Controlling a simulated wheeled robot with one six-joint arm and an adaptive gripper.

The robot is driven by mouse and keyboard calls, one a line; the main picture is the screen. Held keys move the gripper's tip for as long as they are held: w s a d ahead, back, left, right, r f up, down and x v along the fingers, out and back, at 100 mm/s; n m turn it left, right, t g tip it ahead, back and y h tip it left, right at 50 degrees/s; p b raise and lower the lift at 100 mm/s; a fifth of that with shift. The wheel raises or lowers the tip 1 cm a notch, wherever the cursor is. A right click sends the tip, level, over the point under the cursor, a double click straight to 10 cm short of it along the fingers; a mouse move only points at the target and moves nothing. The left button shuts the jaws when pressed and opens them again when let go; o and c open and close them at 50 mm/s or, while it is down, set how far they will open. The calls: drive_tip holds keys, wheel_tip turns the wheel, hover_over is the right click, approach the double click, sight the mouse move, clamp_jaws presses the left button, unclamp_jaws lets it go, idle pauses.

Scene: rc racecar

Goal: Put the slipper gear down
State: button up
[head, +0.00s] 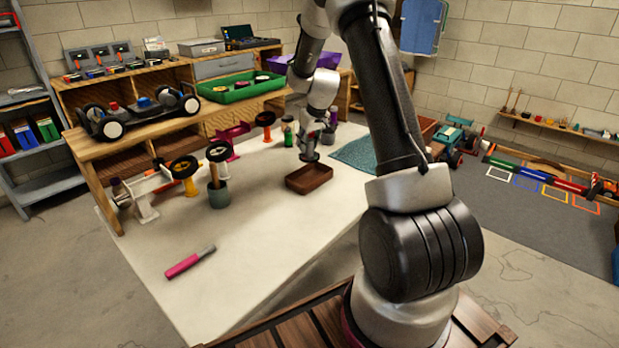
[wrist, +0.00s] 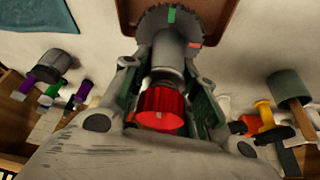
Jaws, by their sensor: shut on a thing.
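The slipper gear (wrist: 172,38) is a dark toothed disc with green and red marks, on a grey shaft with a red ribbed knob. My gripper (wrist: 166,78) is shut on it, with a finger on each side of the shaft. In the head view, my gripper (head: 311,143) points down above the table, just behind the brown tray (head: 309,179). The dark gear (head: 309,156) shows small at its tip there. The tray's edge (wrist: 236,10) shows behind the gear at the top of the wrist view. I cannot tell whether the gear touches anything.
Bottles and small stands are close behind my gripper, including a green bottle (head: 288,131). A grey-green cup (head: 218,194) with a tool stands to the left. A teal mat (head: 357,153) lies to the right. The front of the white table (head: 245,270) is mostly clear.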

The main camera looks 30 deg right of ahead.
wheel_tip(320, 180, down, 10)
drive_tip(key=shift+r, duration=0.2)
drive_tip(key=o, duration=1.1)
drive_tip(key=shift+c, duration=0.2)
